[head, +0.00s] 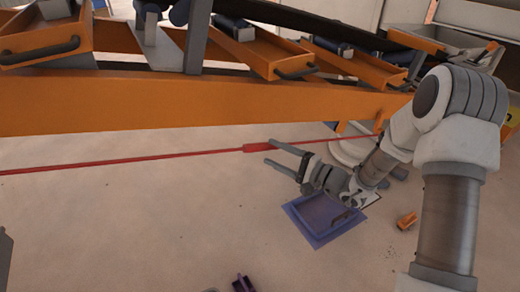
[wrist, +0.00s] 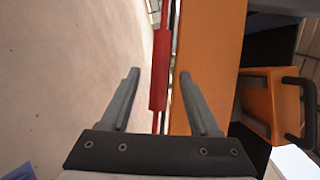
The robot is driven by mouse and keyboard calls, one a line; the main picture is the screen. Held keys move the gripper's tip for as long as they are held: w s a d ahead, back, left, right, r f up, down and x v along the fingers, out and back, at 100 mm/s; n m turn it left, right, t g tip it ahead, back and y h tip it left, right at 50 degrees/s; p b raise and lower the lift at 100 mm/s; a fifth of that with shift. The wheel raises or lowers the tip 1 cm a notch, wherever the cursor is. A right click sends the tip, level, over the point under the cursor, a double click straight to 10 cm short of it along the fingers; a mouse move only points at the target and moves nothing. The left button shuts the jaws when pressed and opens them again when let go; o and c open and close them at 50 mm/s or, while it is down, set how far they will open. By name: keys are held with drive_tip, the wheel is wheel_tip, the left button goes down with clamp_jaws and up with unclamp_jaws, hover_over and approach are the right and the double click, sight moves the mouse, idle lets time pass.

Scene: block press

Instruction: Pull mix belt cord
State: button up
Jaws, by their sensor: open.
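The red cord (head: 120,160) runs along the front of the orange conveyor frame, with a thicker red grip section (head: 257,148) in its middle. In the wrist view the red grip section (wrist: 160,70) stands upright in the picture, between the lines of my two fingers and beyond their tips. My gripper (head: 272,154) is open and empty. In the head view its fingertips are close to the grip section's right end. I cannot tell whether they touch it. In the wrist view my gripper (wrist: 158,75) shows both fingers spread apart.
The orange conveyor beam (head: 200,100) runs just behind the cord, and it shows close by the right finger in the wrist view (wrist: 215,60). Orange trays (head: 262,52) with handles hang above it. A blue-purple tray (head: 325,218) lies on the floor below my gripper. The floor at left is clear.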

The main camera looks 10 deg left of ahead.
sight(264, 149)
drive_tip(key=x, duration=0.5)
drive_tip(key=shift+a+b, duration=0.15)
drive_tip(key=shift+b, duration=0.15)
clamp_jaws()
idle(1.1)
